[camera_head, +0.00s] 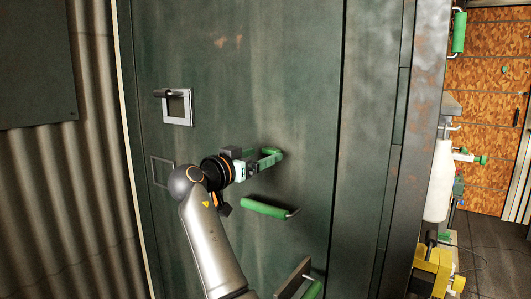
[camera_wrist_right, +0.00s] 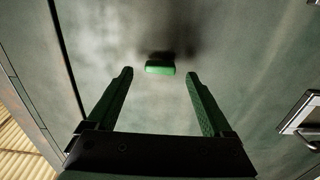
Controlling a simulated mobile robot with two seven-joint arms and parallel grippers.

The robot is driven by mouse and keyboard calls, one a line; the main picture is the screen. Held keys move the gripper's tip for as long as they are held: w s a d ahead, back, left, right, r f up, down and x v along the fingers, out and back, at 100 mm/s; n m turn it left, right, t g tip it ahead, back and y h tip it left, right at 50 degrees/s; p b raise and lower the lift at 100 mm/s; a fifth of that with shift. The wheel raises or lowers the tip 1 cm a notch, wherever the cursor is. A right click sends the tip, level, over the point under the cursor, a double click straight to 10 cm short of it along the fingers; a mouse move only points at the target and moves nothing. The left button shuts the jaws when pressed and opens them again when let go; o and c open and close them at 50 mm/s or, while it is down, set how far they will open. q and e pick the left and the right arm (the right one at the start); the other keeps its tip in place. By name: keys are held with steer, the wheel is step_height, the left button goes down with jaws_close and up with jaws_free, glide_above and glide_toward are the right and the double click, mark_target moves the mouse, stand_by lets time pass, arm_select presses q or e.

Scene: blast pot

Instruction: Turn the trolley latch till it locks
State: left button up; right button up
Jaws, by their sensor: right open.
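A large dark green steel door panel (camera_head: 240,60) fills the middle of the head view. A bent handle with a green grip (camera_head: 262,207) is mounted on it, its grip pointing left and slightly up; no label shows whether this is the trolley latch. My right gripper (camera_head: 270,158) is open and empty, just above this handle in the head view. In the right wrist view a short green block (camera_wrist_right: 160,68), apparently that grip, lies beyond and between the open fingertips, apart from both. My left gripper is out of view.
A pale square frame with a dark lever (camera_head: 177,107) sits on the panel at upper left. Another green grip (camera_head: 312,290) shows at the bottom edge.

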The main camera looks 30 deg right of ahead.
mark_target(273, 151)
steer(key=shift+x, duration=1.3)
jaws_close()
